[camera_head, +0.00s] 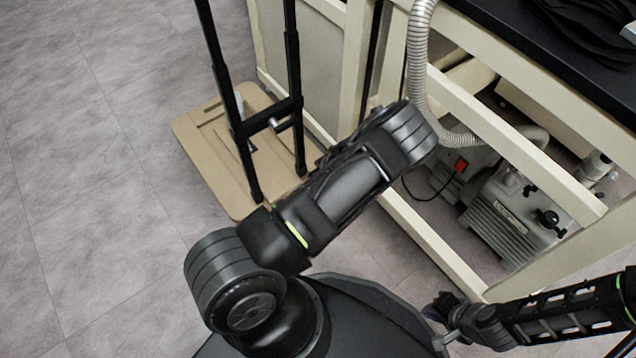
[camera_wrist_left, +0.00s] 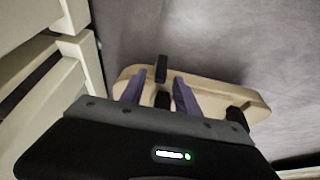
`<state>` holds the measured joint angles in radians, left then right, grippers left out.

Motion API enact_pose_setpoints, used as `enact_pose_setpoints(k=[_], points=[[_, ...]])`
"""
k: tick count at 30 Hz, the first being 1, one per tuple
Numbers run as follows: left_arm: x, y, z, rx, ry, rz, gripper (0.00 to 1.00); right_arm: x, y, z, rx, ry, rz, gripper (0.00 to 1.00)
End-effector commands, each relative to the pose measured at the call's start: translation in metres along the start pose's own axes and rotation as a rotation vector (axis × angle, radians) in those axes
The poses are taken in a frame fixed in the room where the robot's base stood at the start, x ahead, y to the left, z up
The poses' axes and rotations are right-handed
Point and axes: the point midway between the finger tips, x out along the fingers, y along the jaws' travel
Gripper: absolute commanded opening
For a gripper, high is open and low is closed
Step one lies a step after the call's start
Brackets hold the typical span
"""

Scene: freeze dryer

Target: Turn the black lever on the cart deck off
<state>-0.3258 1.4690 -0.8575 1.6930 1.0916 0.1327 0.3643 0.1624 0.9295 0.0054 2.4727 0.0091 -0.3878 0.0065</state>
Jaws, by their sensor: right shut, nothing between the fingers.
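The cart deck (camera_head: 192,137) is a tan board on the floor left of the bench, under a black upright frame. In the left wrist view the deck (camera_wrist_left: 262,103) lies beyond my left gripper (camera_wrist_left: 160,80), whose two purple-grey fingers are apart. A small black piece (camera_wrist_left: 162,68) shows between and beyond the fingertips; I cannot tell for sure whether it is the lever. No lever can be made out on the deck in the head view, where my left arm covers part of it and hides its gripper. My right gripper (camera_head: 444,312) is shut and empty at the lower right.
The black handle frame (camera_head: 272,116) stands up from the deck. A cream bench frame (camera_head: 440,245) stands close to the right of my left arm. A grey pump (camera_head: 510,222) and a ribbed hose (camera_head: 420,60) are at the bench. The floor (camera_head: 80,200) at left is clear.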

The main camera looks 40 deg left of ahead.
Motion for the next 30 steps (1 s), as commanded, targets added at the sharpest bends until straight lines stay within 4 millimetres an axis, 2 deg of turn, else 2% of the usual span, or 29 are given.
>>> enact_pose_setpoints(k=[1,4,14,28,30], points=[[0.011,-0.001,0.001,0.000,0.000,-0.001,0.38,0.006,0.002,0.000,0.000,0.001,0.000,0.00],[0.019,0.000,0.001,0.000,0.000,-0.001,0.38,0.010,0.003,-0.001,0.000,0.004,0.000,0.00],[0.022,0.000,0.000,0.001,0.000,0.000,0.38,0.010,0.003,-0.001,0.000,0.006,0.000,0.00],[0.022,0.000,0.000,0.001,0.000,0.000,0.01,0.010,0.003,-0.001,0.000,0.006,0.000,0.00],[0.022,0.000,0.000,0.001,0.000,0.000,0.00,0.010,0.003,-0.001,0.000,0.006,0.000,0.00]])
